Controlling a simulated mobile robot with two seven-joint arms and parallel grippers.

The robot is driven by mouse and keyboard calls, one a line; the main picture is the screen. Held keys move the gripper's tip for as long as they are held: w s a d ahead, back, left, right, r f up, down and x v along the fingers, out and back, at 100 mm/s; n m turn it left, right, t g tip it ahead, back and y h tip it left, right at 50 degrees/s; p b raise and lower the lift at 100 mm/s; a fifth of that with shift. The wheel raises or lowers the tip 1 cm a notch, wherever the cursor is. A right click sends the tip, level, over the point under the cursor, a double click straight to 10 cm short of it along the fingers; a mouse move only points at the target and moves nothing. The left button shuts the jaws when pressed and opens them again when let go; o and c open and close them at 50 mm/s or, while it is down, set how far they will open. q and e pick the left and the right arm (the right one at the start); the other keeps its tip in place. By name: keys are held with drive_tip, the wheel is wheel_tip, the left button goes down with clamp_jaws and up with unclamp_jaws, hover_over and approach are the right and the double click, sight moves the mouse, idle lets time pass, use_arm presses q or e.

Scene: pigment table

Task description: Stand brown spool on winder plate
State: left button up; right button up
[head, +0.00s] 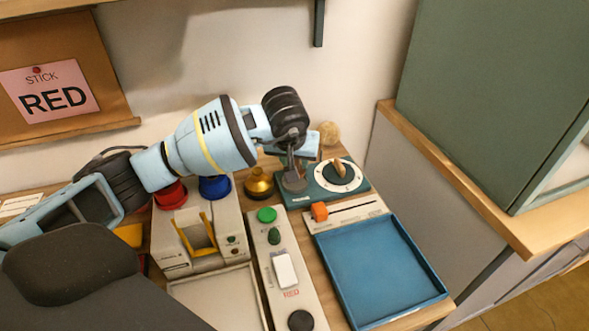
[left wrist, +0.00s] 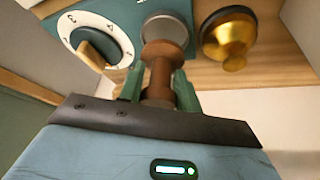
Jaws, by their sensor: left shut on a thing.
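The brown spool (left wrist: 160,68) is between the green fingers of my left gripper (left wrist: 159,88) in the left wrist view. The grey round winder plate (left wrist: 166,24) is just beyond the spool's far end. I cannot tell whether the spool touches it. In the head view my left gripper (head: 291,168) points down over the winder plate (head: 294,184), at the left end of the teal winder box (head: 323,192). The spool is largely hidden there by the gripper. My right gripper is not in view.
A white dial (head: 349,185) sits right of the plate. A gold knobbed object (head: 259,184) stands close on the left. A light control strip (head: 269,250) is front left.

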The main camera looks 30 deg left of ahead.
use_arm(q)
drive_tip(key=shift+d+f, duration=0.1)
drive_tip(key=shift+f, duration=1.45)
drive_tip(key=shift+f, duration=0.2)
drive_tip(key=o, duration=1)
drive_tip(key=shift+c, duration=0.2)
drive_tip(key=shift+r, duration=0.1)
drive_tip(key=shift+r, duration=0.25)
drive_tip(key=v, duration=1.1)
drive_tip(key=shift+s+r+p, duration=0.2)
drive_tip(key=shift+r+p, duration=0.15)
drive_tip(key=shift+p, duration=0.05)
